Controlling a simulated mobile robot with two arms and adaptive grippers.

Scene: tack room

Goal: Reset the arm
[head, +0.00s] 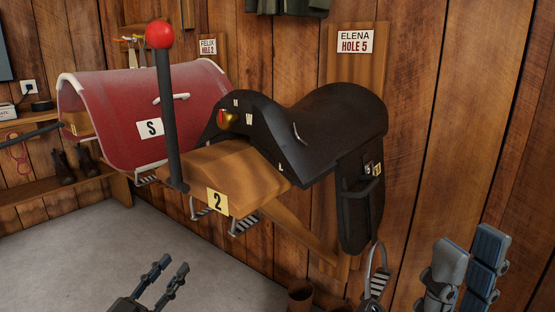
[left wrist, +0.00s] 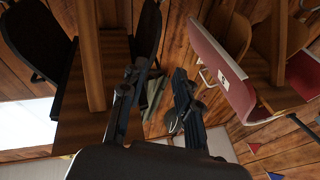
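A dark lever arm (head: 167,110) with a red ball (head: 159,35) stands nearly upright at the left edge of a wooden saddle rack (head: 245,178) marked 2. A black saddle (head: 340,115) sits on this rack, with letters and a red-and-gold knob (head: 228,118) on its front. My left gripper (head: 172,270) is below the rack, apart from it, with its fingers spread and empty. It also shows open in the left wrist view (left wrist: 155,80). My right gripper (head: 466,260) is at the lower right, its two fingers apart with nothing visible between them.
A red saddle (head: 135,115) marked S is on the left, with a dark bar (head: 28,134) beside it. Metal stirrups (head: 377,275) hang below the black saddle. Boots (head: 68,165) stand on a low shelf at the left. The grey floor (head: 75,265) at lower left is clear.

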